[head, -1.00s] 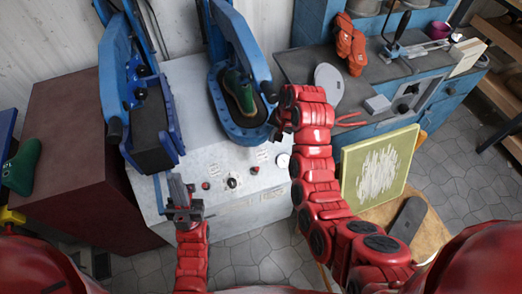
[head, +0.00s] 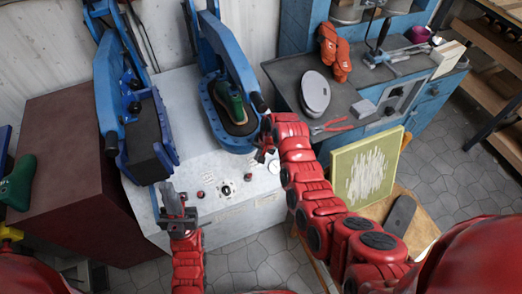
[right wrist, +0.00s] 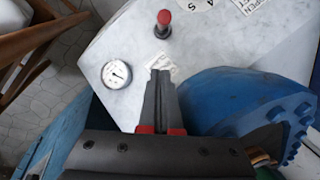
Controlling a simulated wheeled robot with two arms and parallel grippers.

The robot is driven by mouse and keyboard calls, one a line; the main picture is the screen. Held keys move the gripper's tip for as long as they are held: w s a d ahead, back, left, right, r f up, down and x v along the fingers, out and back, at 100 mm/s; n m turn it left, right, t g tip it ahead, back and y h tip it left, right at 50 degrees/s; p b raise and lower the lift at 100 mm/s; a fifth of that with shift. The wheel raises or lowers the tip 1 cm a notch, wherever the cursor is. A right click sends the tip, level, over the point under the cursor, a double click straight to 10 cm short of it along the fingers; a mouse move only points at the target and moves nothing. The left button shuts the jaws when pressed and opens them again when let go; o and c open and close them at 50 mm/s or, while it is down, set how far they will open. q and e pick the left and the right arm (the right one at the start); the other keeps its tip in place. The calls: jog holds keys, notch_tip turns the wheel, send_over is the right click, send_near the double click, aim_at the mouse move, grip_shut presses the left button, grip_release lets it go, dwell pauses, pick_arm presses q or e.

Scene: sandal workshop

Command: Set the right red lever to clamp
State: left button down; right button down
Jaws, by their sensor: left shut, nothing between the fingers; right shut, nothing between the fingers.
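The right red lever (head: 248,177) stands on the pale control panel of the machine, between the dial and the gauge. In the right wrist view the red-tipped lever (right wrist: 165,22) has a short dark stem and stands beyond my fingertips, apart from them. Which setting it is on cannot be read. My right gripper (head: 261,156) is shut and empty, beside the lower right of the right blue press; its fingers also show in the right wrist view (right wrist: 160,76). My left gripper (head: 170,192) is shut and empty at the panel's left side. Another red lever (head: 200,194) stands left of the dial (head: 226,189).
The right blue press (head: 237,141) holds a green shoe form (head: 231,100), close to my right gripper. The left blue press (head: 147,165) stands at left. A white gauge (right wrist: 117,74) lies left of my right fingers in the wrist view. A grey bench (head: 285,72) stands at right.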

aim_at(249, 177)
jog(key=s, duration=0.1)
jog(key=s+a+f+p, duration=0.2)
jog(key=shift+s+a, duration=0.1)
jog(key=shift+s, duration=0.15)
jog(key=shift+s, duration=0.1)
dwell(0.4)
jog(key=shift+s, duration=0.15)
jog(key=shift+s+d+f+t, duration=0.2)
jog(key=shift+s+t, duration=0.1)
jog(key=shift+t, duration=0.3)
